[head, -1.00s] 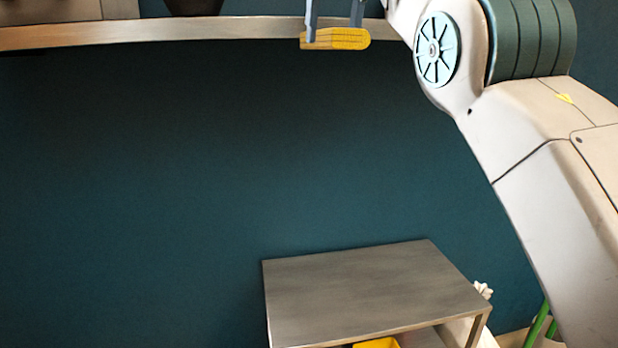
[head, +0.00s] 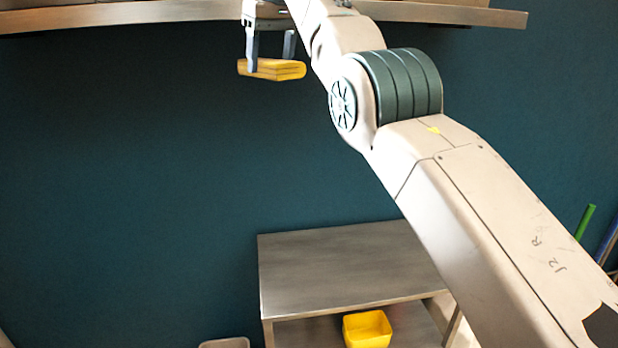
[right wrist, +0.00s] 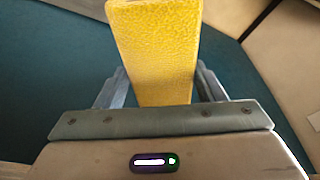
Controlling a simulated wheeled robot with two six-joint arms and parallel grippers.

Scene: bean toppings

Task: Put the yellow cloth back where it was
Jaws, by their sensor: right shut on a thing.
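The yellow cloth (head: 272,69) is a folded, flat block held in the air in front of the dark teal wall, just below the wall shelf. My right gripper (head: 270,62) is shut on it, with one finger at each side. In the right wrist view the cloth (right wrist: 155,50) stands out between the fingers of the right gripper (right wrist: 160,92), with a rough, textured surface. My left gripper is not in view.
A long wall shelf (head: 130,12) runs along the top. Below stands a grey metal table (head: 340,265) with a yellow bin (head: 367,328) on its lower level. A pale container rim (head: 225,343) shows at the bottom. Green and blue poles (head: 586,220) stand at the right. The wall's middle is clear.

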